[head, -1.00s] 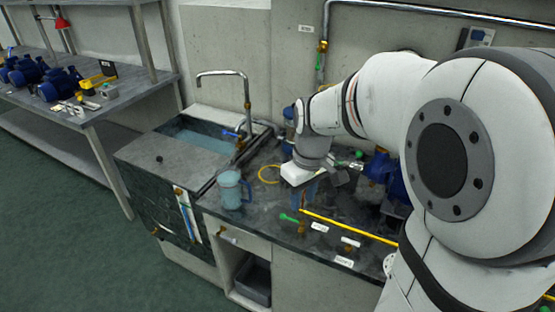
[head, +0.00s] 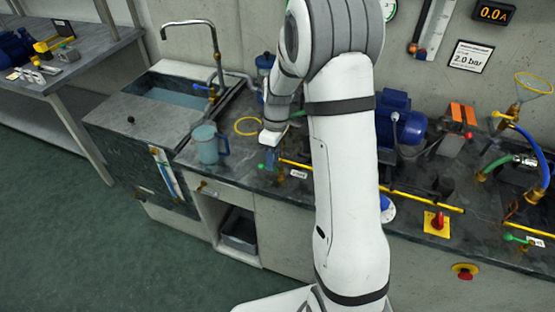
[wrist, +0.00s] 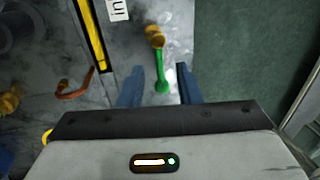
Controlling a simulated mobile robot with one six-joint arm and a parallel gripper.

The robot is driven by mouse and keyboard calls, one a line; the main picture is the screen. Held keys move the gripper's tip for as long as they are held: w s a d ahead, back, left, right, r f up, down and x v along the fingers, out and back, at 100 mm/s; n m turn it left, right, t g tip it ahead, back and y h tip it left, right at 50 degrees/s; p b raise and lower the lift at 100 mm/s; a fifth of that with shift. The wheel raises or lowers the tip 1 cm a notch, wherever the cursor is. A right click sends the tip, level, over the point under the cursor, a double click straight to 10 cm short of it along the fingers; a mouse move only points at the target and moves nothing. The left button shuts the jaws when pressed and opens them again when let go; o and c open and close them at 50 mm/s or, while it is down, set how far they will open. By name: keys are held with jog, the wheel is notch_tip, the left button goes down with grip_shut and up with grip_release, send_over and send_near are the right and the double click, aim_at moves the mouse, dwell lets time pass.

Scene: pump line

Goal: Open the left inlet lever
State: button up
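The left inlet lever (wrist: 162,72) is a green handle on a brass valve body (wrist: 155,36). In the wrist view it points down the picture, towards my gripper. My gripper (wrist: 159,70) is open, with one blue finger on each side of the lever's free end. Gaps show on both sides, so neither finger appears to touch it; the height between them is hard to tell. In the head view my gripper (head: 271,157) is over the bench front, just right of the jug, and partly hides the lever. The brass valve (head: 281,174) shows beside a white label (head: 299,174).
A blue jug (head: 208,144) stands close left of my gripper, near the sink (head: 180,93). A yellow ring (head: 247,126) lies behind. A yellow pipe (wrist: 91,36) runs beside the valve. A blue pump (head: 394,112) stands right. Floor is clear in front.

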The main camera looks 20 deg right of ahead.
jog(key=shift+s+a+f, duration=0.1)
jog(key=shift+f, duration=0.65)
grip_shut()
